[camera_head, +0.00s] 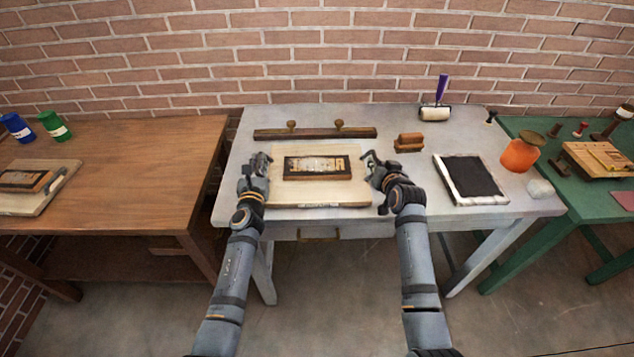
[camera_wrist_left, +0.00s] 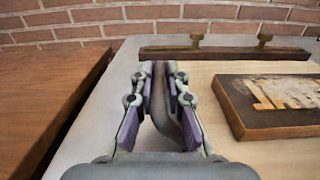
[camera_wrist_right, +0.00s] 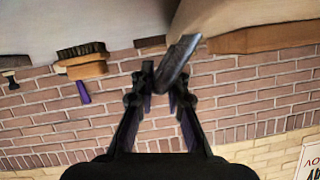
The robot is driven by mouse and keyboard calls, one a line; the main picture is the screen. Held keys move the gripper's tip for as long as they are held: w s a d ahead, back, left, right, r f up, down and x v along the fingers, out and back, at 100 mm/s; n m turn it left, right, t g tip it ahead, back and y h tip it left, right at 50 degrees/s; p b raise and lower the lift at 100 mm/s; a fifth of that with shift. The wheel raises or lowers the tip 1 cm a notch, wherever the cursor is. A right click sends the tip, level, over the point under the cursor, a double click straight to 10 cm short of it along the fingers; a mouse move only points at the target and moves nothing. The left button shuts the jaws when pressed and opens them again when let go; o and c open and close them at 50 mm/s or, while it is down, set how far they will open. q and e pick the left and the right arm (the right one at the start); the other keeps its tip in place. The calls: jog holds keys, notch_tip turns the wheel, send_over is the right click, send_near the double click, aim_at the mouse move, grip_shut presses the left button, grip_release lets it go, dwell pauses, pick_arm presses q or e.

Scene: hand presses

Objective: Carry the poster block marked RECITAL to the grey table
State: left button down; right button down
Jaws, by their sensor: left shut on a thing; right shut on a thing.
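A pale board (camera_head: 318,197) with a dark-framed poster block (camera_head: 318,167) on top is at the left half of the grey table (camera_head: 235,200). The block's lettering is too small to read; faint marks show on the board's front edge. My left gripper (camera_head: 257,165) is shut on a grey handle at the board's left side, also seen in the left wrist view (camera_wrist_left: 165,78). My right gripper (camera_head: 375,165) is shut on the handle at the right side, a dark curved piece in the right wrist view (camera_wrist_right: 176,62). I cannot tell whether the board touches the table.
A wooden bar with knobs (camera_head: 315,133) lies behind the board. A brush (camera_head: 408,142), an inked slab (camera_head: 470,178), a roller (camera_head: 435,112) and an orange pot (camera_head: 519,155) stand to the right. A brown table (camera_head: 130,140) with another block and board is left; a green table (camera_head: 545,205) is right.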

pick_arm(q)
jog(key=shift+a+f+b, duration=0.15)
jog(key=shift+f+b, duration=0.15)
jog(key=shift+f, duration=0.25)
pick_arm(e)
jog(key=shift+w+d+f, duration=0.1)
jog(key=shift+d+f, duration=0.1)
jog(key=shift+f, duration=0.2)
pick_arm(q)
jog(key=c, duration=1.4)
grip_release()
jog(key=shift+s+r, duration=0.15)
jog(key=shift+r, duration=0.05)
pick_arm(e)
jog(key=c, duration=1.4)
grip_release()
jog(key=shift+s+r, duration=0.15)
jog(key=shift+s, duration=0.05)
pick_arm(q)
jog(key=shift+o, duration=0.2)
pick_arm(e)
jog(key=shift+o, duration=0.2)
jog(key=shift+a, duration=0.15)
jog(key=shift+w, duration=0.1)
pick_arm(q)
jog(key=s, duration=0.7)
jog(key=s+d, duration=0.1)
jog(key=s, duration=0.3)
jog(key=shift+s, duration=0.45)
